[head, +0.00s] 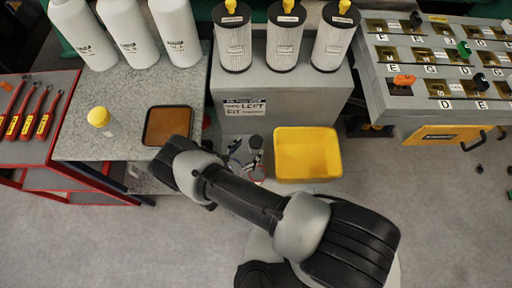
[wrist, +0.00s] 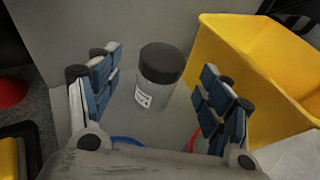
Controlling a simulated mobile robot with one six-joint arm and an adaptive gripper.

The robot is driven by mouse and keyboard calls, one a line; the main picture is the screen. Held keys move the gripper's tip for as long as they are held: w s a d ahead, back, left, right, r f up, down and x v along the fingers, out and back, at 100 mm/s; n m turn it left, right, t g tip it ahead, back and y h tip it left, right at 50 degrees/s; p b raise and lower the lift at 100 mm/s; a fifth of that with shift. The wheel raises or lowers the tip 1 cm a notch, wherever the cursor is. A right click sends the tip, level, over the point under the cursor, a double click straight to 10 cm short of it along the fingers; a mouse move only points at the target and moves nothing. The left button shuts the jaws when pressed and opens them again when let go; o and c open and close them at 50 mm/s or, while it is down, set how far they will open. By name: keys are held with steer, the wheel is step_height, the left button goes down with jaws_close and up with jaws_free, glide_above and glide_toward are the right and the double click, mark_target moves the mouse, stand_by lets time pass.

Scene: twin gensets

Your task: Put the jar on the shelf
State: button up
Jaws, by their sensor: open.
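The jar (wrist: 156,84), clear with a black lid and a small printed label, stands upright on a grey surface in the wrist view. Its dark lid (head: 254,142) also seems to show in the head view, in front of the grey filter cabinet. My gripper (wrist: 166,82) is open, with its blue-padded fingers spread to the left and right of the jar; I see no contact. In the head view my gripper (head: 243,156) is small and partly hidden by my arm. A lower speckled shelf (head: 148,182) shows under the left bench; I cannot tell whether it is the named shelf.
A yellow bin (head: 307,153) stands just right of the jar and also shows in the wrist view (wrist: 235,70). The speckled bench (head: 80,145) holds white bottles, a yellow-capped bottle (head: 101,120) and a brown tray (head: 167,125). Blue and red rings lie near the gripper.

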mark_target(252, 147)
steer(key=b+x, duration=0.1)
steer(key=x, duration=0.3)
steer(key=shift+d, duration=0.15)
steer(key=shift+c, duration=0.3)
steer(key=c, duration=1.2)
steer(key=shift+o, duration=0.2)
